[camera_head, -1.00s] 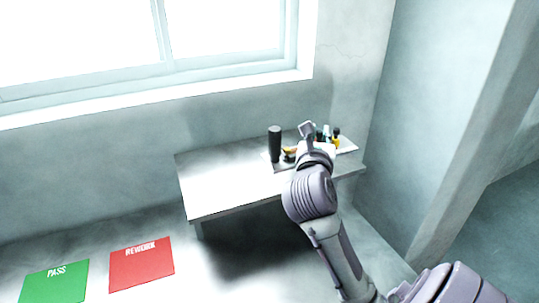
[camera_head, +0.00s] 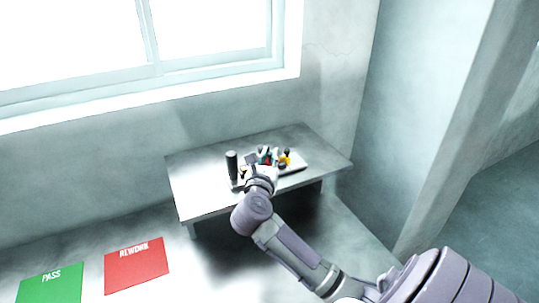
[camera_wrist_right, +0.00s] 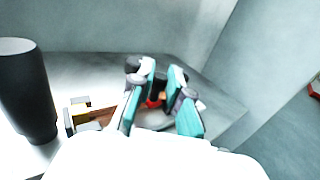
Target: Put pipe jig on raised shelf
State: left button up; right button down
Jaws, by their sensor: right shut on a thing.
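The pipe jig (camera_head: 293,168) is a flat plate with a tall dark cylinder (camera_head: 231,165) at its left end and small yellow, red and dark parts on it. It is over the middle of the raised shelf (camera_head: 196,190); I cannot tell whether it touches the top. My right gripper (camera_head: 267,158) is shut on the jig near its middle and hides part of it. In the right wrist view, the teal fingers (camera_wrist_right: 158,88) close around a red part, with the dark cylinder (camera_wrist_right: 26,95) and a yellow part (camera_wrist_right: 80,112) to the left. My left gripper is out of view.
A green PASS mat (camera_head: 50,284) and a red REWORK mat (camera_head: 136,265) lie on the lower surface at the left. The shelf's left part and right end are bare. A wall with a window stands behind, and another wall (camera_head: 400,120) rises at the right.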

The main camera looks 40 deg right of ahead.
dwell(0.3)
jog(key=c, duration=1.6)
grip_release()
jog(key=shift+f, duration=0.25)
jog(key=o, duration=0.5)
jog(key=shift+r, duration=0.1)
jog(key=shift+r, duration=0.25)
jog(key=shift+b+v, duration=2.15)
jog(key=shift+v, duration=3.95)
jog(key=shift+f, duration=0.15)
